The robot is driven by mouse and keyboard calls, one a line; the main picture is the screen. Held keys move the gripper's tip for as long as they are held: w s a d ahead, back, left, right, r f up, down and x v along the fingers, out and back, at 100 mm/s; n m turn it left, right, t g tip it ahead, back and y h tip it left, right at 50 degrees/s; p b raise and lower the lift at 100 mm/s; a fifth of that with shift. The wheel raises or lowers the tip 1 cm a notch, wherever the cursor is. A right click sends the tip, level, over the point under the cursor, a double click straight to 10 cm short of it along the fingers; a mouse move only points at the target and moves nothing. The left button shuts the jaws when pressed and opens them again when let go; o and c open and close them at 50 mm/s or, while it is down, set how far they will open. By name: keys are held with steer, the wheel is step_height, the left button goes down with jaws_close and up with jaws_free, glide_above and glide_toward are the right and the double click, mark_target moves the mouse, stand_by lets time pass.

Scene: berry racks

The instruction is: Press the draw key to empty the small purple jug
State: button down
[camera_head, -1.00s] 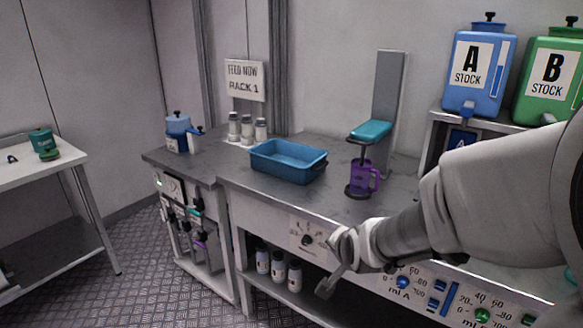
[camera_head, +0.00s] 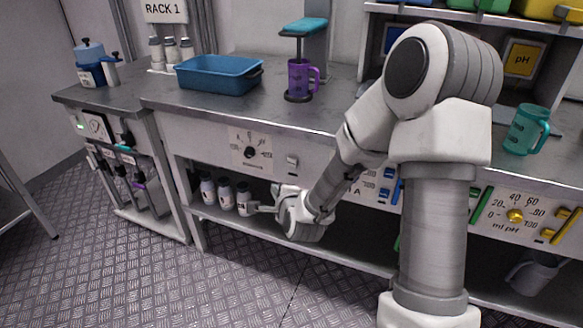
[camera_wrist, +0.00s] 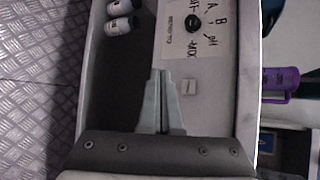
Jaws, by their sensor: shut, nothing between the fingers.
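The small purple jug (camera_head: 300,80) stands upright on a round black base under a teal-topped stand (camera_head: 304,26) on the bench. It also shows at the right edge of the wrist view (camera_wrist: 279,82). A small pale square key (camera_head: 292,161) sits on the bench's front panel, right of a black dial (camera_head: 250,152). In the wrist view the key (camera_wrist: 189,87) is just right of my fingertips. My gripper (camera_head: 254,209) is shut and empty, below the panel near the lower shelf's bottles. Its fingers also show in the wrist view (camera_wrist: 160,73), apart from the key in the picture.
A blue tray (camera_head: 219,76) stands left of the jug. Several white bottles (camera_head: 226,194) stand on the lower shelf beside my gripper. A teal jug (camera_head: 527,129) stands at the right. More dials and coloured keys line the panel (camera_head: 515,214) there. Open floor (camera_head: 150,280) lies in front.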

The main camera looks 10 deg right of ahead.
mark_target(288, 165)
steer(key=shift+w+d+p, duration=0.1)
steer(key=shift+w+d, duration=0.75)
steer(key=shift+w, duration=0.35)
steer(key=shift+w+d+p, duration=0.1)
steer(key=shift+w+d, duration=0.75)
steer(key=shift+w, duration=0.3)
steer(key=shift+w+d+p, duration=0.1)
steer(key=shift+w+d, duration=0.75)
steer(key=shift+w, duration=0.35)
steer(key=shift+w+d, duration=0.1)
steer(key=shift+w, duration=0.05)
steer(key=shift+w+d, duration=0.15)
steer(key=shift+w, duration=0.05)
steer(key=shift+w+d, duration=0.3)
steer(key=shift+w, duration=0.1)
stand_by(0.6)
steer(key=shift+s+a, duration=0.5)
steer(key=shift+s, duration=0.25)
